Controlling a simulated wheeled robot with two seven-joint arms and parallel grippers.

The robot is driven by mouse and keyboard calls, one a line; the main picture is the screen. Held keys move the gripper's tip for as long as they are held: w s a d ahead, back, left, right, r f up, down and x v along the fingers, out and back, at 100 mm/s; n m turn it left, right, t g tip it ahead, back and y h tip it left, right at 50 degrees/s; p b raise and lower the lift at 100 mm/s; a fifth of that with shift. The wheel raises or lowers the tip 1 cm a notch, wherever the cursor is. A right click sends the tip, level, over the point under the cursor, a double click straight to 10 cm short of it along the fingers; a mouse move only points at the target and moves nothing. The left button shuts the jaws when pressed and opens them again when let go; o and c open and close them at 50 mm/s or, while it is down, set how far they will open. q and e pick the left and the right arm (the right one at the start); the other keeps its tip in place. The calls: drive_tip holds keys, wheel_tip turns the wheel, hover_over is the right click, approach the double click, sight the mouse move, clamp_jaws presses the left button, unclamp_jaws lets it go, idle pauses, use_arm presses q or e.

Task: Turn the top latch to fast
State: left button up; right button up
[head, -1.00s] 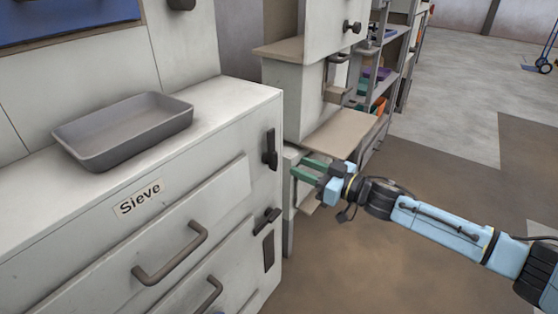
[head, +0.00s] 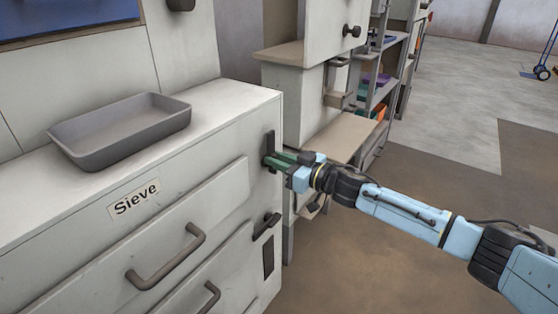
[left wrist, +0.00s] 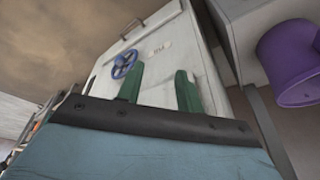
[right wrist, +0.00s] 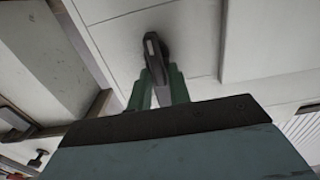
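The top latch (head: 269,148) is a dark upright handle on the right end of the sieve cabinet's front. In the right wrist view the top latch (right wrist: 154,52) stands out from the pale panel, with its near end between my green fingertips. My right gripper (head: 271,161) is at the latch's lower part, its fingers drawn close together on it. The right gripper (right wrist: 160,75) hides part of the handle. My left gripper (left wrist: 159,74) is open and empty, away from the latch.
A lower latch (head: 266,225) sits below, turned sideways. A grey tray (head: 120,130) rests on the cabinet top. Drawer handles (head: 168,262) stick out in front. A beige shelf (head: 345,136) is just behind my right gripper. A blue handwheel (left wrist: 124,64) shows in the left wrist view.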

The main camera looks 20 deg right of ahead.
clamp_jaws()
